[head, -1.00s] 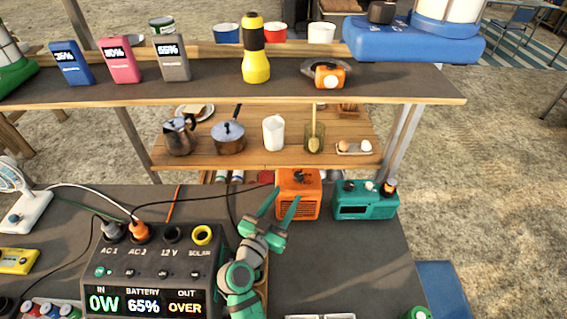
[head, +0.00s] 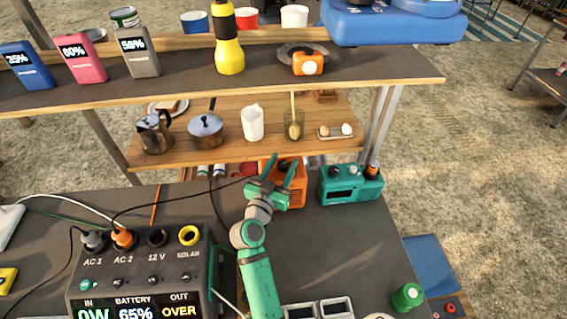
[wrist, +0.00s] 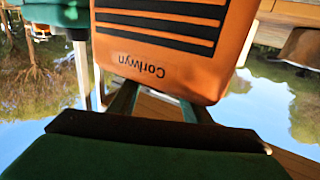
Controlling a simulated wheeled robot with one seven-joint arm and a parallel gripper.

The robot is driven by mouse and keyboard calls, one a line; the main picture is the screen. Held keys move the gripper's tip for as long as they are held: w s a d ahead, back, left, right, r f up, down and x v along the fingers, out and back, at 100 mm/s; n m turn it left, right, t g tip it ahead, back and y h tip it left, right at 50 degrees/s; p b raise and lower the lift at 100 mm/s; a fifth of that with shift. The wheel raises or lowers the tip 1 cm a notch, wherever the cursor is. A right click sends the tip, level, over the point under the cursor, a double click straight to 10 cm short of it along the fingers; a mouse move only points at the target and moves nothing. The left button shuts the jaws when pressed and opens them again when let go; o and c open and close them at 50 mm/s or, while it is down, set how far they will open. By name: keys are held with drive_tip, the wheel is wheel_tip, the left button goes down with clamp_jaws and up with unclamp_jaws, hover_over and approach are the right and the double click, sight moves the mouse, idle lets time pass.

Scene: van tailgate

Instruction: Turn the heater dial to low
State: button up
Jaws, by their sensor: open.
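The orange heater (head: 297,190) stands at the back of the dark counter, partly behind my gripper. Its dial is hidden from the head view now. The wrist view shows the heater's orange front (wrist: 180,25) upside down, with dark slats and the name "Corlwyn". My gripper (head: 285,164) is open, its fingers spread in front of or above the heater's top. I cannot tell if they touch it. In the wrist view the fingers (wrist: 160,103) run in behind the heater's lower picture edge, and nothing shows held between them.
A teal radio-like box (head: 350,185) with knobs stands just right of the heater. A power station (head: 140,270) reading 65% and OVER is at the left, with cables trailing. The shelf (head: 390,80) overhangs behind. Counter right of my arm is fairly clear.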

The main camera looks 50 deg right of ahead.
drive_tip(key=c, duration=1)
drive_tip(key=shift+c, duration=0.2)
drive_tip(key=shift+t, duration=0.3)
drive_tip(key=shift+f+n+t+y, duration=0.25)
drive_tip(key=shift+n+t+y, duration=0.65)
drive_tip(key=shift+n+t, duration=0.4)
drive_tip(key=shift+a+t+y, duration=0.1)
drive_tip(key=shift+t+y, duration=0.2)
drive_tip(key=shift+t, duration=0.1)
drive_tip(key=shift+r+n, duration=0.1)
drive_tip(key=shift+n, duration=0.2)
drive_tip(key=o, duration=1)
drive_tip(key=shift+r, duration=0.1)
